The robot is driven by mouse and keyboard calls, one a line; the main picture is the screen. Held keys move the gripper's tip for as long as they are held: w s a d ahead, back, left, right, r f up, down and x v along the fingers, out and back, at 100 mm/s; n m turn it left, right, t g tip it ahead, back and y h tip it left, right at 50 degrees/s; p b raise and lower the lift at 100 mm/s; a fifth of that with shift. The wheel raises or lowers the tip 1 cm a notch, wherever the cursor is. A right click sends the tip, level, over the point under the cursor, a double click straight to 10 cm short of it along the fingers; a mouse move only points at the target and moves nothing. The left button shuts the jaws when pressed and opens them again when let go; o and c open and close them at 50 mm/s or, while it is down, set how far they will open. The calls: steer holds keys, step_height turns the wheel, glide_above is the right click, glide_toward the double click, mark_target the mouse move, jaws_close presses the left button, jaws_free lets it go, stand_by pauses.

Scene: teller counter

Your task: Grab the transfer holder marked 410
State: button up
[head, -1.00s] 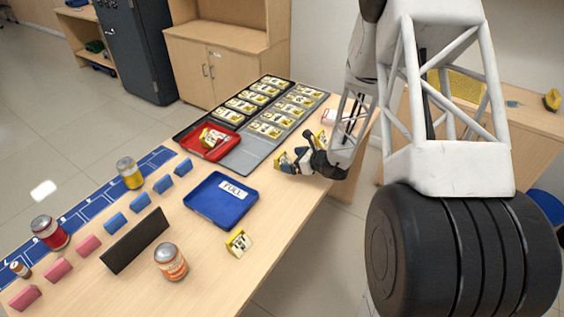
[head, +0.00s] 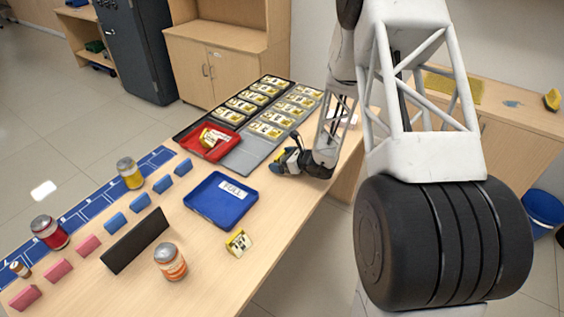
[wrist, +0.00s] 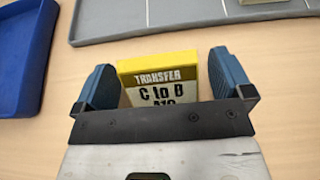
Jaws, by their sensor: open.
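A small yellow-topped transfer holder (wrist: 160,72) stands on the table between my fingers in the wrist view. My gripper (wrist: 161,80) is open, one blue-grey finger on each side, with gaps on both sides of the holder. In the head view my gripper (head: 284,162) is low over the table's right side, beside the grey tray, and mostly hides this holder.
The grey tray (head: 246,159) holds rows of yellow-edged cards. A red tray (head: 187,151) holds a similar piece. A blue tray (head: 213,217) marked "FULL" lies to the left. Another yellow holder (head: 238,242) stands nearer. Cans and a black divider (head: 135,240) are farther left.

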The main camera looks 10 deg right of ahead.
mark_target(282, 153)
stand_by(0.4)
steer(key=c, duration=1)
steer(key=shift+r, duration=0.1)
steer(key=shift+r, duration=0.7)
steer(key=shift+s+r, duration=0.2)
steer(key=shift+r, duration=0.35)
steer(key=shift+s+r, duration=0.15)
steer(key=shift+r, duration=0.35)
steer(key=s, duration=0.5)
steer(key=s+r, duration=0.1)
steer(key=s, duration=0.9)
steer(key=shift+s+r, duration=0.15)
